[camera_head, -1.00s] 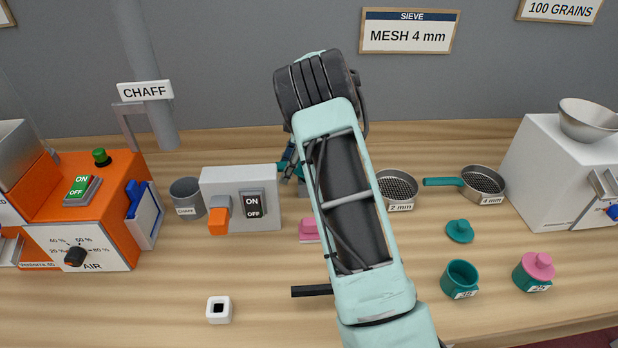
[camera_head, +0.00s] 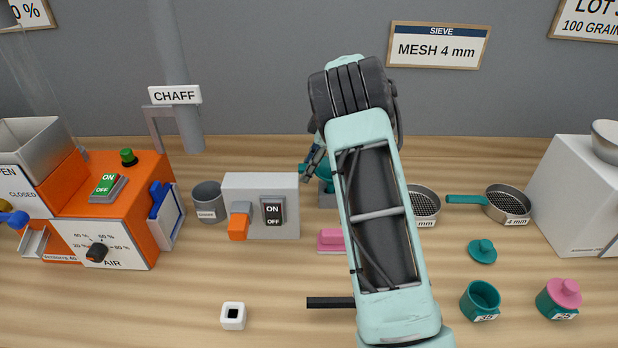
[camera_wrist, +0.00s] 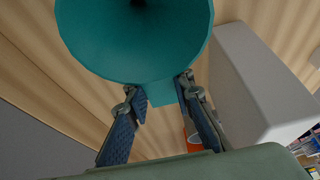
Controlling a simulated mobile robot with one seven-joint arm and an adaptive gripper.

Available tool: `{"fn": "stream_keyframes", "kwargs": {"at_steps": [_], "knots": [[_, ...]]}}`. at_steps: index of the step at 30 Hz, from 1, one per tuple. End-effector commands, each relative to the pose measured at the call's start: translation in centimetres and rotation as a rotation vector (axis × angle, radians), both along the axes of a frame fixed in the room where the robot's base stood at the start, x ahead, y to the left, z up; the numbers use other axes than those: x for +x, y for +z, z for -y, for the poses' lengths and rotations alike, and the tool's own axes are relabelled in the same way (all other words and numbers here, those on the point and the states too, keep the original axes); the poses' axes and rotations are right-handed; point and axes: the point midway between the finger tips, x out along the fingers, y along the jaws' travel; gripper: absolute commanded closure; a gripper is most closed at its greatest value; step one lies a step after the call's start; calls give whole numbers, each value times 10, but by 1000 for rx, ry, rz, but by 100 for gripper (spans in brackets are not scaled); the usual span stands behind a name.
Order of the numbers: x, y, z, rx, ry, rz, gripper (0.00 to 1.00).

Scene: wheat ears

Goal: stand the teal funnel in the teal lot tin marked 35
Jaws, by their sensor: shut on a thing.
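The teal funnel (camera_wrist: 135,45) fills the top of the wrist view, its wide mouth toward the camera. My gripper (camera_wrist: 162,92) is shut on a teal part at the funnel's edge. In the head view a bit of the funnel (camera_head: 325,172) shows beside my arm, near the back of the table; my arm hides most of my gripper and the funnel's lower end. The teal lot tin marked 35 (camera_head: 480,297) stands open and upright at the front right, well apart from my gripper. A teal lid (camera_head: 482,251) lies behind it.
Another teal tin (camera_head: 556,302) with a pink lid stands right of the open tin. Two sieves (camera_head: 508,203) lie behind. A grey switch box (camera_head: 260,190), pink object (camera_head: 331,240) and white block (camera_head: 233,316) are left of my arm.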

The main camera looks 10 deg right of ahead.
Motion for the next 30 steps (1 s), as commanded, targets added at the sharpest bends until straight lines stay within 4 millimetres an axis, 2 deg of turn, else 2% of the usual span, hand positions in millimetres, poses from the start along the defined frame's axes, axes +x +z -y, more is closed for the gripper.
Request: {"fn": "stream_keyframes", "kwargs": {"at_steps": [8, 14, 24, 30], "knots": [[-22, 35, 14, -1, -3, 3, 99], [-46, 68, 28, -1, -2, 4, 99], [-97, 91, 58, 1, -2, 2, 99], [-114, 101, 68, 0, -2, 1, 99]]}}
